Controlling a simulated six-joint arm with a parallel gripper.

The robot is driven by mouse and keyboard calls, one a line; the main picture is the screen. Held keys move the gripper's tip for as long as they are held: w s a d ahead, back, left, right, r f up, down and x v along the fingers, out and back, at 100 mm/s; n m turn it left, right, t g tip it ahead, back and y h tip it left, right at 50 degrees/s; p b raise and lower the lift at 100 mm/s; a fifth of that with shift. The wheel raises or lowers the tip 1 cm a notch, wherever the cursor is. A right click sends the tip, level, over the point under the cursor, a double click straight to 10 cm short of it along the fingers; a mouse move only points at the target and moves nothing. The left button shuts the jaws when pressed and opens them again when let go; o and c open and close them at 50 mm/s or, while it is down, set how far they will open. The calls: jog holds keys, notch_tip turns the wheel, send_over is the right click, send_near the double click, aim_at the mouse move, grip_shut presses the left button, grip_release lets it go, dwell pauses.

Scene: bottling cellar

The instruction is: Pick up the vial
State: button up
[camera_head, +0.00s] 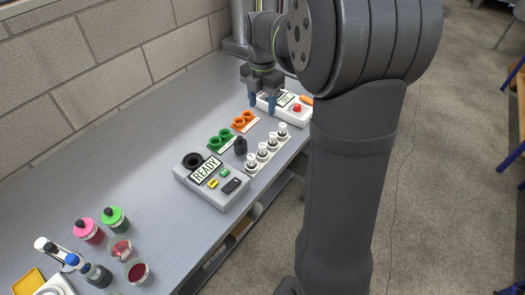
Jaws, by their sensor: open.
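Several small white-topped vials (268,151) stand upright in a row on a white rack (252,171) near the bench's front edge. I cannot tell which one the task means. My gripper (262,105) points down over the far part of the bench, with its blue fingers apart. It is beyond the vials, beside a white device with a red button (297,107). I see nothing between the fingers. A small dark object (240,146) stands just left of the rack.
A grey device reading READY (205,170) sits nearer than the rack. Pink-capped (88,230) and green-capped (115,218) jars stand at lower left. A brick wall backs the grey bench (130,175).

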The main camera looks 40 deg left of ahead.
jog(key=m, duration=1.9)
send_over(263, 145)
jog(key=f, duration=1.2)
jog(key=shift+w+a, duration=0.1)
jog(key=shift+a, duration=0.1)
jog(key=shift+d+f, duration=0.15)
jog(key=shift+f, duration=2.65)
jog(key=c, duration=1.1)
